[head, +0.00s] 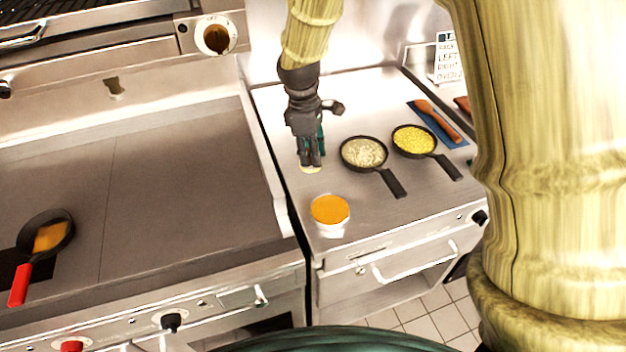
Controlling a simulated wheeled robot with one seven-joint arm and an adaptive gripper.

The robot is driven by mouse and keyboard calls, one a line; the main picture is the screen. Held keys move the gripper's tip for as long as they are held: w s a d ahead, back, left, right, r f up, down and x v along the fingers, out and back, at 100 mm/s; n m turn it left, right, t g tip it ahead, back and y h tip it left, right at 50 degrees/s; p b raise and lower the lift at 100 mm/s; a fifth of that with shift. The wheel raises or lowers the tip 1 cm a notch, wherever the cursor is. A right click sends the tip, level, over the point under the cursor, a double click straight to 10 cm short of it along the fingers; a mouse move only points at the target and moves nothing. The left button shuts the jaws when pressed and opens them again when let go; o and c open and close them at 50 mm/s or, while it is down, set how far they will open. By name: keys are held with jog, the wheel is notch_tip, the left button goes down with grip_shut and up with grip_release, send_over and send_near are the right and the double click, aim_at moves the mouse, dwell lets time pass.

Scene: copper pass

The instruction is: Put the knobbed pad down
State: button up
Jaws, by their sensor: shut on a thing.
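My gripper (312,162) points down over the steel counter between the griddle and the two pans. It is shut on the knobbed pad (310,170). Only a thin pale yellow edge of the pad shows below the fingertips, and its knob is hidden by the fingers. The pad is at or just above the counter top (370,218); I cannot tell whether it touches.
A white bowl of orange stuff (330,211) stands just in front of my gripper. A red-handled pan (44,237) sits on the griddle (160,180).

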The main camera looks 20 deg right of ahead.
jog(key=n, duration=0.1)
jog(key=r+n, duration=0.1)
jog(key=n, duration=0.3)
jog(key=shift+w+d+r+t, duration=0.2)
jog(key=shift+w+r+t, duration=0.1)
jog(key=shift+r+t, duration=0.1)
jog(key=n, duration=0.2)
jog(key=r+n, duration=0.1)
jog(key=w+n, duration=0.1)
jog(key=n, duration=0.1)
jog(key=shift+d+r+n+t+b, duration=0.15)
jog(key=shift+d+n+t+b, duration=0.1)
jog(key=shift+n+t+b, duration=0.1)
jog(key=shift+f+p, duration=1.2)
jog(key=shift+f, duration=3.75)
jog(key=shift+f, duration=0.1)
jog(key=o, duration=0.9)
jog(key=shift+s+a+r+b, duration=0.1)
jog(key=shift+a+r+b, duration=0.3)
jog(key=shift+r, duration=1.65)
jog(key=shift+s+a+r+b, duration=0.1)
jog(key=shift+r+b, duration=0.45)
jog(key=shift+r, duration=1.45)
jog(key=shift+s+a+r+b, duration=0.15)
jog(key=shift+r+b, duration=0.35)
jog(key=shift+r, duration=1.55)
